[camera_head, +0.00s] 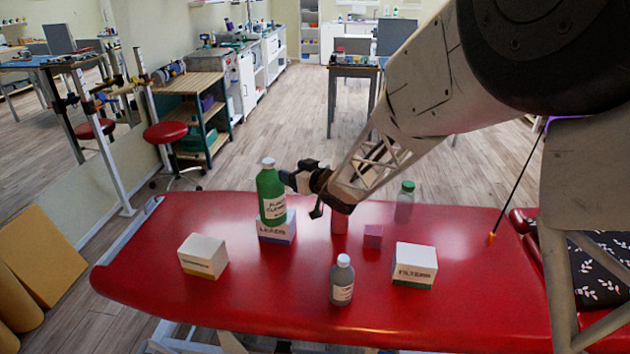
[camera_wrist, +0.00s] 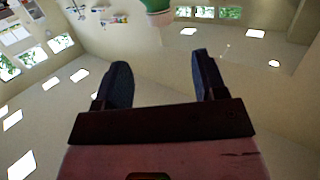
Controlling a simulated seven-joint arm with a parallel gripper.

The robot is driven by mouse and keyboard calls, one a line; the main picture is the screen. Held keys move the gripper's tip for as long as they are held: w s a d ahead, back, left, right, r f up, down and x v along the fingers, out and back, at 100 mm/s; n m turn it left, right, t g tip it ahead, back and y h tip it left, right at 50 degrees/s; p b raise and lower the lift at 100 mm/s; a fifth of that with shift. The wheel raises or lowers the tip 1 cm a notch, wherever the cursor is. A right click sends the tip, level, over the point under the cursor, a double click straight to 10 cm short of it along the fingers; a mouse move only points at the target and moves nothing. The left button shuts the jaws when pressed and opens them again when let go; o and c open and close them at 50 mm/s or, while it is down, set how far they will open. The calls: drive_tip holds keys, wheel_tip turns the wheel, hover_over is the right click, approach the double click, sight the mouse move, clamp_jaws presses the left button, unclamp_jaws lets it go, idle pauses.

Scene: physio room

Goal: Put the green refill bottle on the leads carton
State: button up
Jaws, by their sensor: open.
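The green refill bottle (camera_head: 271,193), with a white cap and a pale label, stands upright on the leads carton (camera_head: 277,231). The carton is a white box with a purple lower band, lying on the red couch. My gripper (camera_head: 301,194) is just right of the bottle, with its fingers apart and nothing between them. In the wrist view my gripper (camera_wrist: 160,80) also shows two dark, spread fingers. A green and white thing, likely the bottle (camera_wrist: 157,6), is cut off at the top edge, beyond the fingertips. The bottle's base meets the carton's top.
The red couch (camera_head: 220,315) also holds a white carton (camera_head: 203,256), a grey bottle (camera_head: 342,281), a filter carton (camera_head: 414,265), a small pink box (camera_head: 373,236) and a green-capped clear bottle (camera_head: 404,203). A pinkish-red object (camera_head: 339,222) stands below my wrist.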

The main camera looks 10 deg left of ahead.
drive_tip(key=s+d+r+m+t+h, duration=0.1)
drive_tip(key=s+d+r+m+h, duration=0.15)
drive_tip(key=d, duration=0.45)
drive_tip(key=s+d+r+m+t+h, duration=0.1)
drive_tip(key=d+r+m+h, duration=0.1)
drive_tip(key=d+r+h, duration=0.35)
drive_tip(key=s+d+r+m+g+h, duration=0.1)
drive_tip(key=s+d+m+g+h, duration=0.2)
drive_tip(key=s+d, duration=0.85)
drive_tip(key=s+d+m+g+h, duration=0.1)
drive_tip(key=s+d+g, duration=0.2)
drive_tip(key=s, duration=1.1)
drive_tip(key=s+d+f+m+g, duration=0.1)
drive_tip(key=s+d, duration=0.5)
drive_tip(key=s, duration=0.7)
drive_tip(key=shift+s+d+f+m+g+h, duration=0.3)
drive_tip(key=shift+m+g, duration=0.35)
drive_tip(key=shift+g, duration=0.55)
